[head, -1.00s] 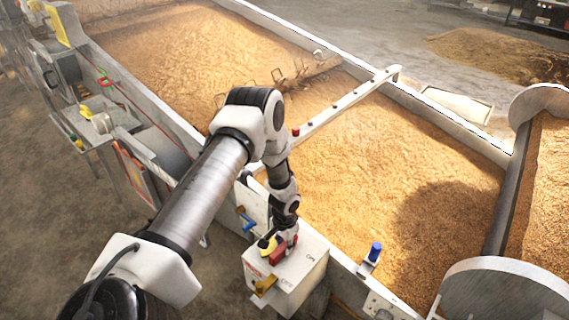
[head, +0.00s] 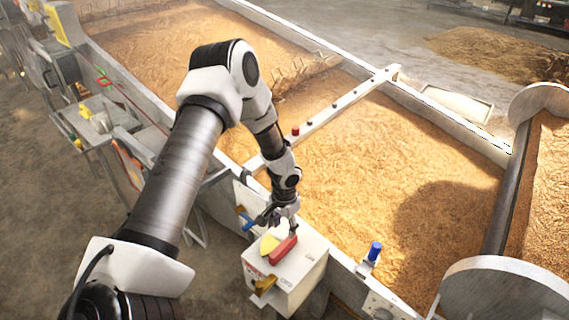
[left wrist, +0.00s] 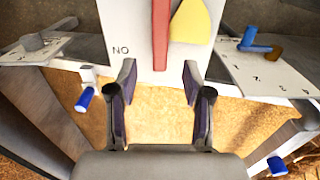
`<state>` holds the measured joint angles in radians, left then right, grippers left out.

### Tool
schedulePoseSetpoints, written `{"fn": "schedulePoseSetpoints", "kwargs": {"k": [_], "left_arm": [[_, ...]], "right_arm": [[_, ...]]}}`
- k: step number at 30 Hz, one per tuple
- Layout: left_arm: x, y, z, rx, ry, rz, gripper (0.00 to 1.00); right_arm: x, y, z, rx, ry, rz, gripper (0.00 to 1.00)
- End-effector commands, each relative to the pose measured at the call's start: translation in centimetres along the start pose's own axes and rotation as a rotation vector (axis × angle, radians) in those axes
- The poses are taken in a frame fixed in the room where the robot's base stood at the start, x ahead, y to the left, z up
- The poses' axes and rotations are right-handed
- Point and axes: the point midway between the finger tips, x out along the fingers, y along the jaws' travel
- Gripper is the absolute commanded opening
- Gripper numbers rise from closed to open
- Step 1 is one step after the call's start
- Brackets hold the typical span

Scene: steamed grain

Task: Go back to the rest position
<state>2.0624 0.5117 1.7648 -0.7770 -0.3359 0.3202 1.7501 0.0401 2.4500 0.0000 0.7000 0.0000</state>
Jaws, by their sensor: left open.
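My left gripper (head: 284,218) is open and empty, just above and behind the white control box (head: 290,285). A red handle (head: 284,250) and a yellow piece (head: 268,244) stand on top of the box. In the left wrist view my open fingers (left wrist: 159,82) are apart, with grain below them. There the red handle (left wrist: 161,30) and yellow piece (left wrist: 190,22) show beyond the fingertips, not between them. My right gripper is not in view.
The metal bed wall (head: 342,275) runs beside the box, and a blue knob (head: 375,250) sits on it. A crossbar (head: 340,108) spans the grain bed (head: 400,160). Blue handles also show at the sides in the left wrist view (left wrist: 84,99). Open floor (head: 70,200) lies at left.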

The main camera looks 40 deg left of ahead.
Motion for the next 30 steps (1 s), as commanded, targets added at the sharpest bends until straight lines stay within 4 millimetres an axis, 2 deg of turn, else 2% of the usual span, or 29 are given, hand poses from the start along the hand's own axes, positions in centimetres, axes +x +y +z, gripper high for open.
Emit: {"fn": "schedulePoseSetpoints", "kwargs": {"k": [3, 6, 20, 23, 26, 29, 30], "left_arm": [[-1.8, 0.0, -0.1, 0.000, 0.001, 0.001, 0.50], [-2.3, 0.0, 0.0, 0.001, -0.001, 0.000, 0.50], [-2.4, 0.0, 0.0, 0.001, -0.002, 0.000, 0.50], [-1.8, 0.0, 0.4, 0.003, -0.015, -0.002, 0.50], [0.7, 1.4, 2.6, 0.060, -0.094, -0.030, 0.50], [3.4, 5.0, 7.8, 0.104, -0.222, -0.021, 0.50], [4.5, 6.9, 10.4, 0.110, -0.265, -0.002, 0.50]], "right_arm": [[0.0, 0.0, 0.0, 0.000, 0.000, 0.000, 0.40], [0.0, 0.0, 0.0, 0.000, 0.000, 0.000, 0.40], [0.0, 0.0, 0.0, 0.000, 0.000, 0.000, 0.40], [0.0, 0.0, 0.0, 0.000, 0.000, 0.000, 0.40], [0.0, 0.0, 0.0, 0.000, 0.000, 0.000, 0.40], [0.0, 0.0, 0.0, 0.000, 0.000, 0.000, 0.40], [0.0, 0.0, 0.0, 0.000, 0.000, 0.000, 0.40]]}}
